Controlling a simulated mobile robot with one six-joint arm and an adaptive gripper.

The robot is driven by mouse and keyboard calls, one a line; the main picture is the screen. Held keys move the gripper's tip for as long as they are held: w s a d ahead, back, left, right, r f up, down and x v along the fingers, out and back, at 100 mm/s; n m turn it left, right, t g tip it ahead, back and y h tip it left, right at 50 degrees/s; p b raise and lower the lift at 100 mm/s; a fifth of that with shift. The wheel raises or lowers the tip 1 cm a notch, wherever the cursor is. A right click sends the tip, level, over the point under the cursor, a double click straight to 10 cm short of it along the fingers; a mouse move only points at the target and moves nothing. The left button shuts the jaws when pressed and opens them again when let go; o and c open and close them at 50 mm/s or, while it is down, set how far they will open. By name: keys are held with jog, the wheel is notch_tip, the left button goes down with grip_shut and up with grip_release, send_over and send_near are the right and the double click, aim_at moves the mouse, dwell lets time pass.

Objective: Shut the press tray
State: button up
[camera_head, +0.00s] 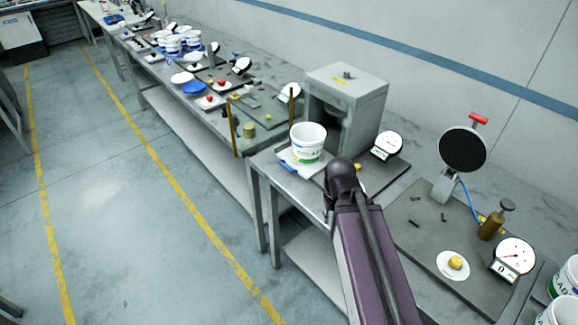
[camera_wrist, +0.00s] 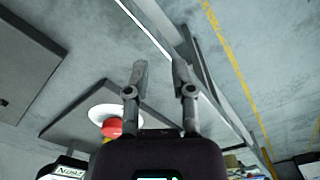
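The press (camera_head: 362,92) is a grey box-shaped housing on the bench in the head view, with an opening in its front. A pale tray (camera_head: 306,173) sticks out in front of it, to the left. A white tub (camera_head: 308,140) with a green and blue label stands on the tray. A blue piece (camera_head: 288,162) shows at the tray's left edge. My arm covers part of the area right of the tray. My gripper (camera_wrist: 160,72) shows in the wrist view with its two fingers apart and nothing between them. The tray is not recognisable in the wrist view.
A dial gauge (camera_head: 387,145) stands right of the tray. A dark mat (camera_head: 425,240) with a round black disc on a stand (camera_head: 463,150) lies nearer. A red knob (camera_wrist: 112,128) on a white disc shows near my gripper. The floor left of the bench is clear.

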jog(key=shift+w, duration=0.15)
grip_shut()
jog(key=w+a+n+h, duration=0.1)
jog(key=w+n, duration=0.4)
jog(key=w+a+n+t+h, duration=0.1)
jog(key=w+n, duration=0.1)
jog(key=shift+w+a+h, duration=0.2)
jog(key=shift+a+h, duration=0.1)
jog(key=shift+a, duration=0.05)
jog(key=w+a+n, duration=0.1)
jog(key=n, duration=0.1)
jog(key=w+a+n+h, duration=0.1)
jog(key=w+n, duration=0.1)
jog(key=w+a+r+n+t, duration=0.1)
jog(key=w, duration=0.1)
jog(key=shift+n+h+b, duration=0.4)
jog(key=w+a+r+n+t+h, duration=0.3)
jog(key=w+a+n, duration=0.7)
jog(key=n, duration=0.2)
jog(key=shift+a+r+t+b, duration=0.3)
jog(key=shift+f, duration=0.1)
